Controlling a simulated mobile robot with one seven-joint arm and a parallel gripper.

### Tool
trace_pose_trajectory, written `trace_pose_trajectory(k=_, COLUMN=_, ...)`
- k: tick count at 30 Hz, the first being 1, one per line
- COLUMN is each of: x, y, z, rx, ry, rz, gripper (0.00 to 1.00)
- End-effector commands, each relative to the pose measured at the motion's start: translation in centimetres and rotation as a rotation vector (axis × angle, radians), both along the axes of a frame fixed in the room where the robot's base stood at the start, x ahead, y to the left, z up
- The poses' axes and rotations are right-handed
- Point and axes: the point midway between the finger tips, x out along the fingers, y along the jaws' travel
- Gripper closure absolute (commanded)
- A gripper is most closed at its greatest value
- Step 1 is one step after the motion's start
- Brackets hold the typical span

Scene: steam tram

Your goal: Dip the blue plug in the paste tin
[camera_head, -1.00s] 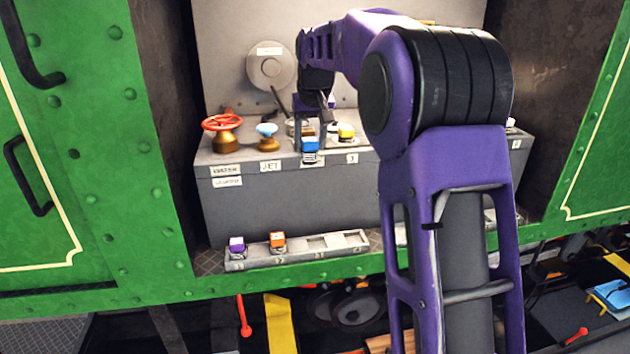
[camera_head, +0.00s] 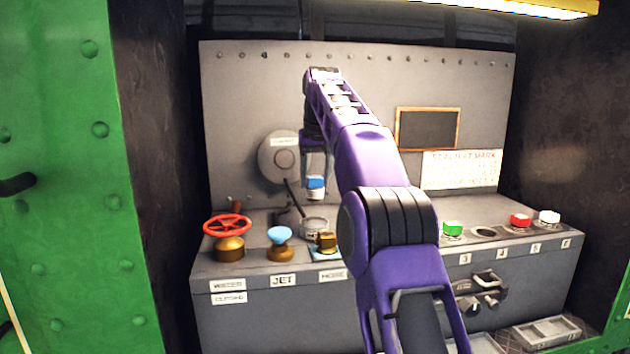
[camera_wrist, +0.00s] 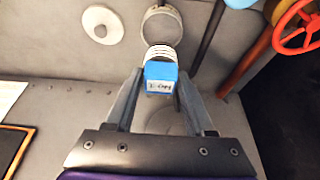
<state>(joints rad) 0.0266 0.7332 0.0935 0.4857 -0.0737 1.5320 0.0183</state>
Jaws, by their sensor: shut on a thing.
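The blue plug (camera_wrist: 160,72) has a white ribbed end and is held between the fingers of my gripper (camera_wrist: 158,88). In the head view the plug (camera_head: 316,184) hangs upright in the air with its white end down. An open round grey tin (camera_head: 314,226), which looks like the paste tin, stands on the bench below it, clearly apart. In the wrist view the tin's rim (camera_wrist: 160,24) shows just beyond the plug's white end.
A dark rod (camera_head: 293,198) leans close beside the tin. A blue-topped brass knob (camera_head: 279,240), a red handwheel (camera_head: 228,228) and a brass piece (camera_head: 327,242) stand nearby. Green (camera_head: 452,229), red (camera_head: 520,219) and white (camera_head: 549,217) plugs sit at right. My arm hides part of the bench.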

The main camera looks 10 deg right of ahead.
Motion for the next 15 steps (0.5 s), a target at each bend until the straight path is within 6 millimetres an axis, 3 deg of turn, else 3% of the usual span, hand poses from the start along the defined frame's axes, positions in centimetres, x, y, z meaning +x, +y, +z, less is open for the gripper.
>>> trace_pose_trajectory(k=7, x=0.0, y=0.0, z=-0.2, rx=0.0, ry=-0.002, rz=0.0, gripper=1.0)
trace_pose_trajectory(k=15, x=-0.1, y=-0.1, z=-2.6, rx=-0.001, ry=0.0, rz=-0.001, gripper=1.0)
